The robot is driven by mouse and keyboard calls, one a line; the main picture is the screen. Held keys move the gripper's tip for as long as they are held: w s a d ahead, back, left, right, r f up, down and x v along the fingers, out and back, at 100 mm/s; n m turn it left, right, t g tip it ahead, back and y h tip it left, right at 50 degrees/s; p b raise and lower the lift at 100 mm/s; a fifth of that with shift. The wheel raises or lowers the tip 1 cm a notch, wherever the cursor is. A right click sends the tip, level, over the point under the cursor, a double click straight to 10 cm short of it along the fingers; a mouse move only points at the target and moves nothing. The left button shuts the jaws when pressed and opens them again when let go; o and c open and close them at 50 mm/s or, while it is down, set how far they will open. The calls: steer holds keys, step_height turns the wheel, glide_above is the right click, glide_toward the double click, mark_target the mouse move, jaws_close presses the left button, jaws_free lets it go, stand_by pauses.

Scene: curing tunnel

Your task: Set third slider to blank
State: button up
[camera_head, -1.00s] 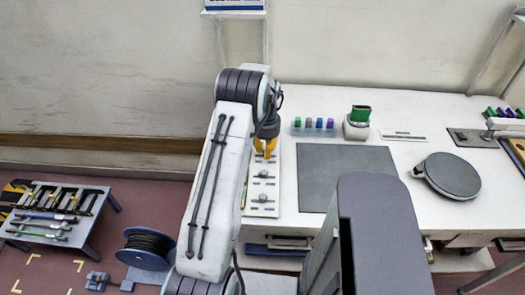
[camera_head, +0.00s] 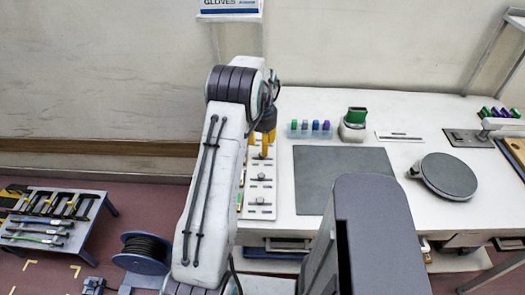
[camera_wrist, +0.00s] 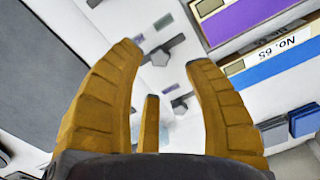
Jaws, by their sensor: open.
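A white slider panel (camera_head: 260,196) with several grey slider knobs in a column lies at the left end of the white bench. My gripper (camera_head: 265,148) is over the far end of this panel with its yellow fingers pointing down. In the wrist view, my gripper (camera_wrist: 163,57) is open and empty, with its fingers spread above the panel. One grey slider knob (camera_wrist: 162,51) shows near the fingertips, and another knob (camera_wrist: 180,104) shows between the fingers. I cannot tell which knob is the third, nor read the marks beside them. The arm hides part of the panel.
A dark grey mat (camera_head: 340,175) lies right of the panel. A tray of coloured blocks (camera_head: 310,129), a green-topped device (camera_head: 354,123) and a round grey plate (camera_head: 447,176) stand on the bench. The wrist view shows purple and blue labelled strips (camera_wrist: 265,62) beside the panel.

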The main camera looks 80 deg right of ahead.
step_height(320, 180, up, 8)
stand_by(0.4)
steer(key=shift+f, duration=0.1)
stand_by(0.6)
